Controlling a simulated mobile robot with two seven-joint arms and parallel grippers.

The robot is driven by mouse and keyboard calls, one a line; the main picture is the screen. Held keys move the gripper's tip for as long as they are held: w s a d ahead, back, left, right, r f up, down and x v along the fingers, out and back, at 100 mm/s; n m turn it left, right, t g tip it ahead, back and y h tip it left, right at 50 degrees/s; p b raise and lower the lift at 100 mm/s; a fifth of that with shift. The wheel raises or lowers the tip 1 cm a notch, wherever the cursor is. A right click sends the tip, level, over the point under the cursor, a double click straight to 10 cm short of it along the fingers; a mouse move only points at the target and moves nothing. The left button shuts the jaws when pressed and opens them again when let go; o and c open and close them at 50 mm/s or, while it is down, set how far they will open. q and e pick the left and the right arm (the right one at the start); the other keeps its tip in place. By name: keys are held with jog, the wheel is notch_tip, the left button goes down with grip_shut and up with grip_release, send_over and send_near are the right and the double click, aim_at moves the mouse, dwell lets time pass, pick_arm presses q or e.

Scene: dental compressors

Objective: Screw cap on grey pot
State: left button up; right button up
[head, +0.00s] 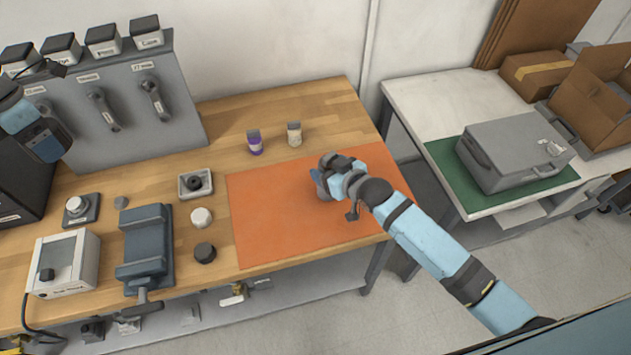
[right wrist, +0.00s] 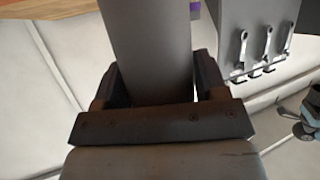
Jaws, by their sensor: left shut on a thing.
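A plain grey cylinder, which looks like the grey pot (right wrist: 148,45), stands between the jaws of my right gripper (right wrist: 155,85) in the right wrist view. Whether the jaws press on it is not clear. In the head view my right gripper (head: 326,180) is over the orange mat, with a blue-grey part of the pot (head: 317,184) just beside it. My left gripper (head: 45,143) is at the far left edge, by the grey panel; what it holds cannot be made out. A black round cap (head: 204,252), a white one (head: 201,217) and a small grey disc (head: 121,202) lie on the bench.
The orange mat (head: 265,215) is otherwise clear. A vise (head: 145,250), a square holder (head: 196,183) and a switch box (head: 65,262) fill the left. A grey case (head: 515,150) is on another table.

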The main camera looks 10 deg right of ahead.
jog(key=c, duration=1)
jog(key=shift+r, duration=0.1)
pick_arm(q)
jog(key=shift+f+b, duration=0.65)
pick_arm(e)
notch_tip(320, 180, up, 20)
jog(key=shift+f, duration=0.1)
pick_arm(q)
jog(key=s+d+f+m, duration=0.4)
jog(key=s+d+m, duration=0.1)
jog(key=m, duration=0.8)
jog(key=s+d+f+m, duration=0.5)
jog(key=d+m, duration=0.3)
jog(key=m, duration=0.5)
jog(key=shift+s+f, duration=0.15)
jog(key=shift+s, duration=0.25)
pick_arm(e)
jog(key=s+d+f+m+h, duration=0.1)
jog(key=s+d+f+h, duration=0.1)
jog(key=s, duration=0.1)
jog(key=s+d+f+m+t+h, duration=0.1)
jog(key=s+d+f+m, duration=0.1)
jog(key=s+d, duration=0.1)
jog(key=s+d+f+m+h, duration=0.1)
jog(key=s+d+f+h, duration=0.1)
jog(key=s+d, duration=0.1)
jog(key=shift+s+f+m+h, duration=0.15)
jog(key=shift+s+m+h, duration=0.15)
jog(key=shift+m, duration=0.1)
